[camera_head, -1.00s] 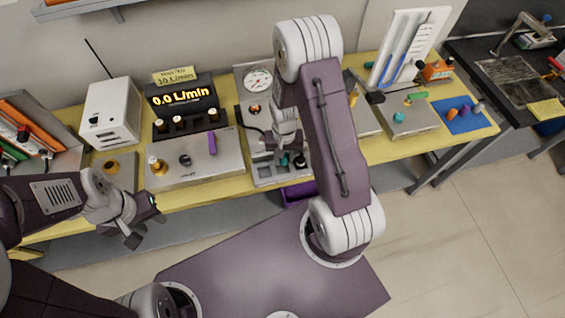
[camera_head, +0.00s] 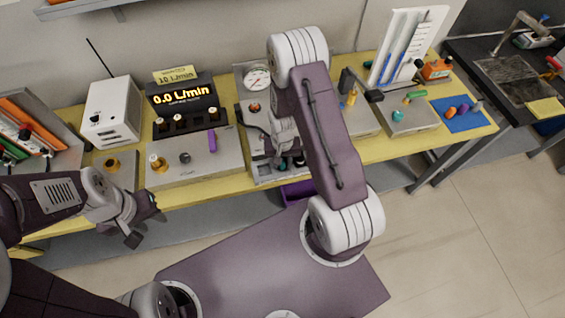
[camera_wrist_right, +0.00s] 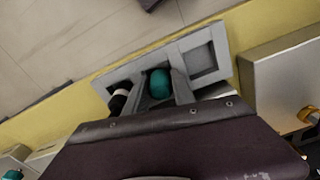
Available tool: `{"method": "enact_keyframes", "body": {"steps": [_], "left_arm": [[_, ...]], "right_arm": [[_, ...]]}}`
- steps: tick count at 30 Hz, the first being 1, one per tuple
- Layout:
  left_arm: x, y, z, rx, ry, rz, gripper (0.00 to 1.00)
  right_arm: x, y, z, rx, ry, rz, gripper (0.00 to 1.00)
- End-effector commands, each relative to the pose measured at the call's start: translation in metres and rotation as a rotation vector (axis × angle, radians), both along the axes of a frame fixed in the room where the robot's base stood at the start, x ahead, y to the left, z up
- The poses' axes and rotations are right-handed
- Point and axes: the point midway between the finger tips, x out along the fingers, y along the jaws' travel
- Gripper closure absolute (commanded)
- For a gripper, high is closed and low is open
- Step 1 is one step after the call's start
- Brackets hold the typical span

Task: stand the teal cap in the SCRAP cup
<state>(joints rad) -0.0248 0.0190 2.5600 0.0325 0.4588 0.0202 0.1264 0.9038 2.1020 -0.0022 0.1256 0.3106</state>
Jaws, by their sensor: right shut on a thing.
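The teal cap (camera_wrist_right: 159,84) sits between the two fingers of my right gripper (camera_wrist_right: 158,88), which is shut on it. In the right wrist view they are over the middle of a grey tray (camera_wrist_right: 222,38) with square compartments. I cannot tell whether the cap touches the tray floor. The cap also shows small in the head view (camera_head: 283,163), below my right forearm. No SCRAP label is readable, so I cannot tell which compartment is that cup. My left gripper (camera_head: 146,220) is open and empty, in front of the bench at left.
A black-and-white piece (camera_wrist_right: 118,102) stands at the tray's left end, close beside one finger. The right compartment (camera_wrist_right: 203,59) looks empty. A metal box (camera_wrist_right: 285,80) stands to the right. A flow display (camera_head: 182,99) and a panel with a purple lever (camera_head: 212,142) stand left on the yellow bench.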

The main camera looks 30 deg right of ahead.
Motion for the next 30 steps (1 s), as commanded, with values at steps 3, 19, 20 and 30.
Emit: {"method": "enact_keyframes", "body": {"steps": [3, 19, 20, 30], "left_arm": [[0.0, 0.0, -0.006, 0.0, 0.0, 0.0, 0.64], [0.0, 0.0, 0.001, 0.0, 0.0, 0.0, 0.64], [0.0, 0.0, 0.001, 0.0, 0.0, 0.0, 0.64], [0.0, 0.0, 0.002, 0.0, 0.0, 0.0, 0.64]], "right_arm": [[-0.006, 0.001, -0.01, 0.002, 0.014, 0.0, 1.0], [-0.005, 0.002, 0.026, 0.001, 0.013, 0.0, 0.47], [-0.005, 0.001, 0.033, 0.002, 0.011, 0.0, 0.47], [-0.004, 0.001, 0.11, 0.001, 0.007, 0.0, 0.47]]}}
